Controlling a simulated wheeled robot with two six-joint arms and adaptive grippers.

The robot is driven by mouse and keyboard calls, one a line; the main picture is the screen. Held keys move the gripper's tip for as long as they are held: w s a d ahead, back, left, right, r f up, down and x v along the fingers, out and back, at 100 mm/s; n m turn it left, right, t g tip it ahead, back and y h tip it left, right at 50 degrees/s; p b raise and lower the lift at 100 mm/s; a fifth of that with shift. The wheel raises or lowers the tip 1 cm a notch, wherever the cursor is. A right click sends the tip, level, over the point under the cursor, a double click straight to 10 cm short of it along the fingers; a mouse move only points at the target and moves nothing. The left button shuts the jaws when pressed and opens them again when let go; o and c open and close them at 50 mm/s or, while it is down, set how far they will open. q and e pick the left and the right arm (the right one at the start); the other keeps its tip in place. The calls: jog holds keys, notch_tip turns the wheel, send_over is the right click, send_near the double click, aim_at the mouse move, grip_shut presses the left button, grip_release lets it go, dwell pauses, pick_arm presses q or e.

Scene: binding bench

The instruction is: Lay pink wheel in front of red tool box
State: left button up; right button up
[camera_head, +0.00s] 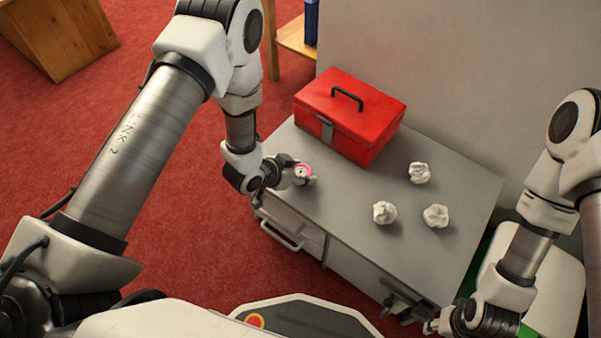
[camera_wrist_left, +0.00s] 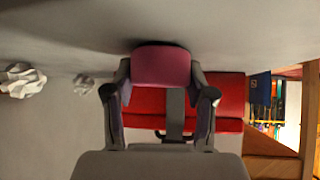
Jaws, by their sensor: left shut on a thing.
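The pink wheel (camera_head: 305,168) is between the fingers of my left gripper (camera_head: 297,175), near the left front part of the grey cabinet top. In the left wrist view the wheel (camera_wrist_left: 161,66) is held between both fingertips, close to the grey surface with a dark shadow beside it. I cannot tell whether it touches the surface. The red tool box (camera_head: 348,112) stands at the back left of the top, behind the wheel. It also shows in the left wrist view (camera_wrist_left: 226,100), upside down. My right gripper (camera_head: 434,325) is near the cabinet's front right corner; its finger opening is unclear.
Crumpled white papers (camera_head: 384,212), (camera_head: 436,216), (camera_head: 419,173) lie on the right part of the grey cabinet top (camera_head: 345,215). A grey wall stands behind. The top between the wheel and the papers is clear. A white chair-like seat (camera_head: 548,280) is at the right.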

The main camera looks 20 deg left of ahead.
pick_arm(q)
jog(key=o, duration=1.1)
jog(key=shift+f, duration=0.15)
jog(key=shift+o, duration=0.2)
jog(key=shift+r, duration=0.2)
jog(key=p+v, duration=0.5)
jog(key=v, duration=0.7)
jog(key=s+a+f+n+g+y, duration=0.2)
jog(key=s+f+n+g, duration=0.1)
jog(key=s, duration=0.7)
jog(key=s+a+f+n+g+y, duration=0.3)
jog(key=s+f+g, duration=0.2)
jog(key=s, duration=0.4)
jog(key=shift+s+f+n, duration=0.35)
jog(key=shift+f+n, duration=0.05)
jog(key=shift+f, duration=0.15)
